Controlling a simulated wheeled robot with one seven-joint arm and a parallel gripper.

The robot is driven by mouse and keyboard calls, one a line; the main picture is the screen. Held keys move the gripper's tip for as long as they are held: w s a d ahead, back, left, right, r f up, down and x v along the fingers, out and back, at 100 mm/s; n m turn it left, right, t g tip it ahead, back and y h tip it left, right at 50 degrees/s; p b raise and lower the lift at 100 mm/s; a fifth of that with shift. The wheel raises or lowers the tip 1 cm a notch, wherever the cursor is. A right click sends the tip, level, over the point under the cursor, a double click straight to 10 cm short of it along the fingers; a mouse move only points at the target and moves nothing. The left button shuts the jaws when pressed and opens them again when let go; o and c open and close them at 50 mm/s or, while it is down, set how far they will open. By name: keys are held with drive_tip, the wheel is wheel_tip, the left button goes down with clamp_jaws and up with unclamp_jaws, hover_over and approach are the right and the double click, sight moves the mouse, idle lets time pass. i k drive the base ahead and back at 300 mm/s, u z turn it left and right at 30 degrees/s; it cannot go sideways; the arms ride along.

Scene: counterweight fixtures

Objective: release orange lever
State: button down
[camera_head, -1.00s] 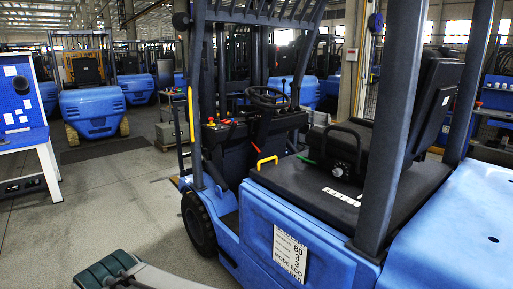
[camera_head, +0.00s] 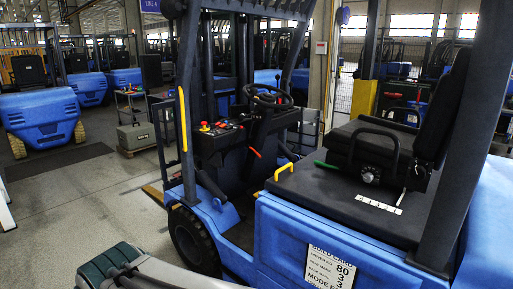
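The orange lever (camera_head: 255,152) is a short, thin, slanted bar low beside the steering column of the blue forklift (camera_head: 280,225). It is small in the view, and its lower end is hard to make out. Nothing of mine touches it. A dark green and grey part of my arm shows at the bottom left, well apart from the lever. My gripper's fingers are not in view.
The forklift's front post (camera_head: 188,110), steering wheel (camera_head: 268,96) and black seat (camera_head: 375,150) surround the lever. A yellow handle (camera_head: 283,172) and a green lever (camera_head: 327,165) are nearer. Grey floor (camera_head: 85,210) is open at left.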

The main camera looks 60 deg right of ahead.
sight(248, 145)
drive_tip(key=z, duration=0.25)
drive_tip(key=i, duration=1.55)
drive_tip(key=z, duration=0.85)
drive_tip(key=i, duration=1.2)
drive_tip(key=z, duration=1.95)
drive_tip(key=i, duration=0.75)
drive_tip(key=z, duration=0.65)
